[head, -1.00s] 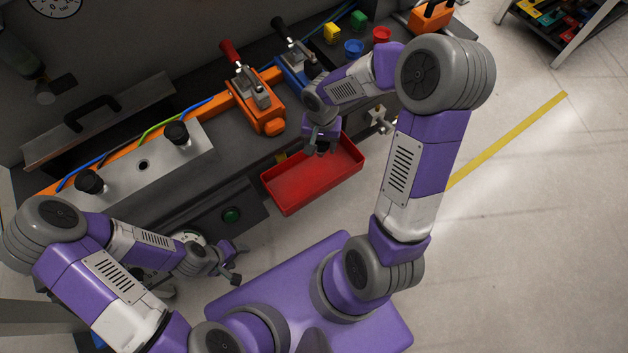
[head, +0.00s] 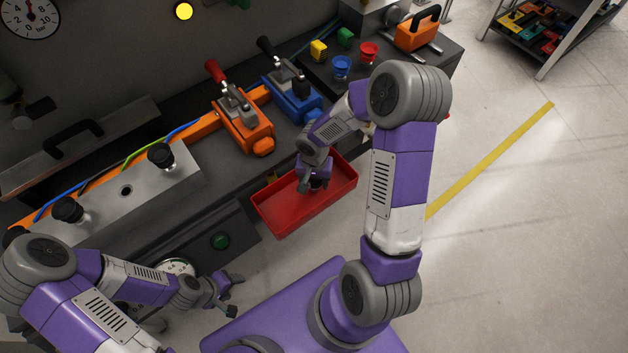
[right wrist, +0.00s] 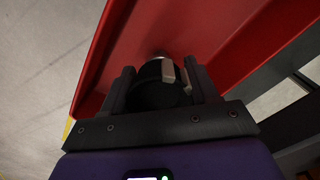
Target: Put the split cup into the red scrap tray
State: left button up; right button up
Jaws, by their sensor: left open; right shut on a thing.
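The red scrap tray (head: 278,218) sticks out at the front of the bench, in the middle of the head view. My right gripper (head: 310,188) points down over or inside the tray, near its middle. It is shut on a dark round cup-like thing (right wrist: 158,88), the split cup as far as I can tell, which shows between the fingers in the right wrist view, with the red tray (right wrist: 215,40) behind it. The split itself cannot be made out. My left gripper (head: 229,290) is open and empty, low at the left, away from the tray.
An orange clamp (head: 243,128) and a blue clamp (head: 292,98) stand on the bench behind the tray. A blue cup (head: 342,67) and a red cup (head: 368,52) stand further back. A green button (head: 221,242) is on the bench front.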

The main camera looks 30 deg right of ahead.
jog(key=shift+f, duration=0.15)
jog(key=o, duration=1.1)
jog(key=shift+r, duration=0.25)
notch_tip(320, 180, up, 12)
jog(key=p, duration=0.4)
jog(key=shift+s+f, duration=0.1)
jog(key=shift+f, duration=0.05)
